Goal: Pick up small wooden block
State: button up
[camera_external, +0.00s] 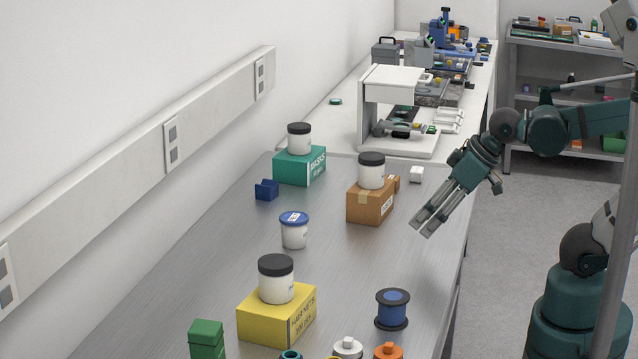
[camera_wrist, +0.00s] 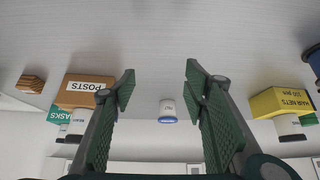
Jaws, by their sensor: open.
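The small wooden block (camera_external: 393,182) shows partly in the external view, just behind the brown box and mostly hidden by it. In the wrist view the wooden block (camera_wrist: 32,84) lies at the far left, apart from the brown POSTS box and well outside my fingers. My gripper (camera_external: 426,222) is open and empty above the right side of the metal table, to the right of the brown box and nearer the camera than the block. Its two fingers (camera_wrist: 160,78) stand wide apart in the wrist view, with nothing between the tips.
The brown box (camera_external: 368,207) carries a black-lidded jar (camera_external: 371,170). A small white block (camera_external: 416,174) sits right of the wooden block. A blue-lidded tub (camera_external: 294,231), yellow box (camera_external: 262,322), green box (camera_external: 290,169) and blue spool (camera_external: 392,310) stand around. The table's middle is clear.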

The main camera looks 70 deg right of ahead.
jog(key=shift+r, duration=0.1)
notch_tip(320, 180, up, 12)
jog(key=w+d+r+n+g+h+p, duration=0.1)
jog(key=w+d+r+n+p, duration=0.1)
jog(key=w+d+n+p, duration=0.3)
jog(key=w+d+r+n+g+h+p, duration=0.1)
jog(key=w+d+r+n+g+p, duration=0.15)
jog(key=w+d+p, duration=0.4)
jog(key=w+d+f+n+g+h+p, duration=0.15)
jog(key=d+n+p, duration=0.4)
jog(key=d, duration=0.65)
jog(key=w+d+f+n+g+p, duration=0.2)
jog(key=w+d+f+n+p, duration=0.15)
jog(key=d+p, duration=0.55)
jog(key=shift+n, duration=0.45)
jog(key=x, duration=0.3)
jog(key=b+x, duration=0.1)
jog(key=x, duration=0.2)
jog(key=a+b+x, duration=0.1)
jog(key=x, duration=0.2)
jog(key=shift+s+d+f, duration=0.15)
jog(key=shift+s+f, duration=0.1)
jog(key=shift+f, duration=0.7)
